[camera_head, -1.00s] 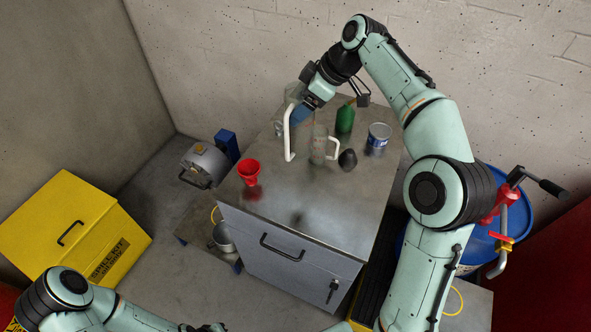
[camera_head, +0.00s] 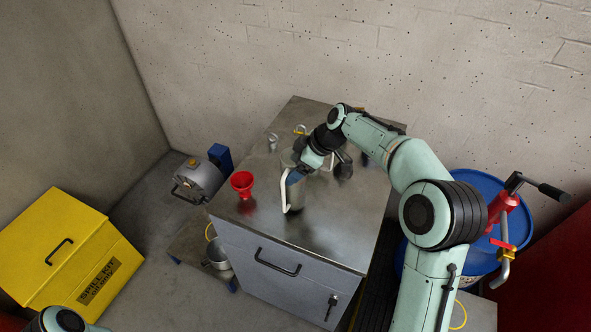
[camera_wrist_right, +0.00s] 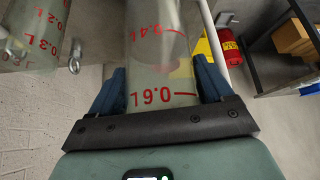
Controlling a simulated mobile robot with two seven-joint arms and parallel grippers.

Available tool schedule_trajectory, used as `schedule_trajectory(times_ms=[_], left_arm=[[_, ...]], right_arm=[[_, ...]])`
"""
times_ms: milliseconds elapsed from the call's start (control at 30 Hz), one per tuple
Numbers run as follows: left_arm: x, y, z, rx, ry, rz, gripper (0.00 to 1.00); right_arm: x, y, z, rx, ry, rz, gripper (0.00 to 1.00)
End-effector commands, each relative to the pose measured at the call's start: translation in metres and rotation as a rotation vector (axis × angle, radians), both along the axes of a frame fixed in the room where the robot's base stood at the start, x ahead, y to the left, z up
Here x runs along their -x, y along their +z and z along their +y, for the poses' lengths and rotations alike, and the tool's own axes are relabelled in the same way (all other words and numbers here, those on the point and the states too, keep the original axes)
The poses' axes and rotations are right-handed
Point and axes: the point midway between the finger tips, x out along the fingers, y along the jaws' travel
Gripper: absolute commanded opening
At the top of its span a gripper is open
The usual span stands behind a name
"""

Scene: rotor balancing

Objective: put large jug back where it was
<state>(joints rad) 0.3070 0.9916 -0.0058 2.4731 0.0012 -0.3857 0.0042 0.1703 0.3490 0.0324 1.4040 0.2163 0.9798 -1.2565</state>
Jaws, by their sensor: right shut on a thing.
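The large jug (camera_head: 296,198) is a clear cylinder with a long white handle and red volume marks. My right gripper (camera_head: 295,175) is shut on it over the metal cabinet top (camera_head: 260,225). In the right wrist view the jug (camera_wrist_right: 160,98) stands between the blue fingers, with its 0.4 L and 0.6 L marks showing. I cannot tell whether its base touches the cabinet top. A smaller marked jug (camera_wrist_right: 38,35) shows at the upper left of the wrist view. My left gripper is out of view.
A red funnel (camera_head: 242,183) stands left of the jug. A small clear vessel (camera_head: 272,142) is at the back left, and a dark object (camera_head: 344,167) is to the right. My right arm hides things at the back right. The cabinet top's front is clear.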

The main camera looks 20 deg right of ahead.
Motion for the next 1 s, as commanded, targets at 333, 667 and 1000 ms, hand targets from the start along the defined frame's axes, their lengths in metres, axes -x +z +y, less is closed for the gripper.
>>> schedule_trajectory(times_ms=[333, 667, 1000], left_arm=[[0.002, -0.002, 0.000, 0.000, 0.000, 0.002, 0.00], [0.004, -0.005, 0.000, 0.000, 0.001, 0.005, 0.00], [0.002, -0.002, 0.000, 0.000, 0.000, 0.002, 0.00]], right_arm=[[0.000, -0.011, 0.000, -0.001, -0.001, -0.004, 0.00], [0.000, -0.016, 0.000, 0.001, -0.001, -0.001, 1.00], [0.006, 0.006, -0.010, 0.001, -0.003, -0.005, 1.00]])
